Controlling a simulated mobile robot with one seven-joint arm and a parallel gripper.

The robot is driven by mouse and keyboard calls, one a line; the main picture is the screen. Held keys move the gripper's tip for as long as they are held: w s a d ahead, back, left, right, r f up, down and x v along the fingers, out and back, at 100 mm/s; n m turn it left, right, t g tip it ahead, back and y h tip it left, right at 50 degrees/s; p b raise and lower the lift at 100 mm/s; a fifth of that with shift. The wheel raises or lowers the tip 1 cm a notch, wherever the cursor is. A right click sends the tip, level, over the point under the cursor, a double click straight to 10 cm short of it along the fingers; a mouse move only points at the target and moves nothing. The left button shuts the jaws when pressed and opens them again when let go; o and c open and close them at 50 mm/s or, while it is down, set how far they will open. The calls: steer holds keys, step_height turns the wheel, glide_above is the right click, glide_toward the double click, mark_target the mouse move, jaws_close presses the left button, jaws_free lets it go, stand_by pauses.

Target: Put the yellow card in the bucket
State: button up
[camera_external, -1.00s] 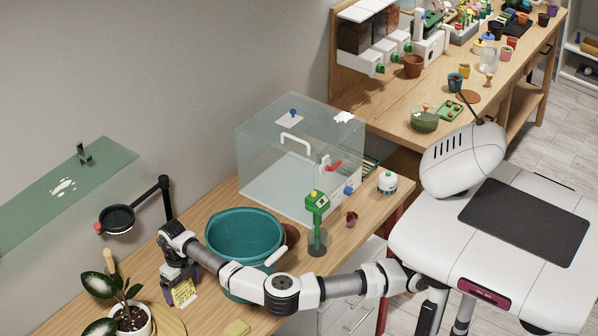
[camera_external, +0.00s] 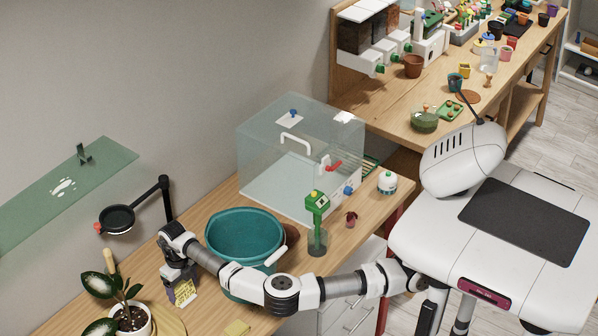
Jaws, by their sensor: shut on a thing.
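The yellow card (camera_external: 185,292) has dark writing on it and shows just below my gripper (camera_external: 178,280), left of the bucket. My gripper points down and is shut on the card, close to the tabletop. I cannot tell whether the card touches the table. The teal bucket (camera_external: 243,236) stands on the wooden table to the right of my gripper, with its open top facing up and a pale handle at its right side. My forearm crosses in front of the bucket and hides its lower part.
A potted plant (camera_external: 128,317) stands left of my gripper. A green meter (camera_external: 317,210) in a clear holder and a clear box (camera_external: 300,160) stand right of and behind the bucket. A black ring-shaped lamp (camera_external: 117,219) is behind.

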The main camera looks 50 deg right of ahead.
step_height(320, 180, up, 25)
steer(key=b, duration=0.3)
steer(key=s+d+m+b, duration=0.4)
steer(key=s+d+m, duration=0.1)
steer(key=d+m, duration=0.5)
steer(key=s+d+m+b, duration=0.1)
steer(key=s+d+m, duration=0.3)
steer(key=s+m, duration=0.3)
steer(key=shift+m, duration=0.5)
steer(key=f, duration=0.8)
steer(key=w+f+p, duration=0.1)
steer(key=f, duration=0.7)
steer(key=f+p, duration=0.1)
steer(key=f, duration=0.8)
steer(key=shift+w, duration=0.25)
steer(key=o, duration=1)
steer(key=shift+o, duration=0.2)
steer(key=shift+d, duration=0.1)
step_height(320, 180, up, 12)
steer(key=b, duration=0.1)
steer(key=shift+r, duration=0.2)
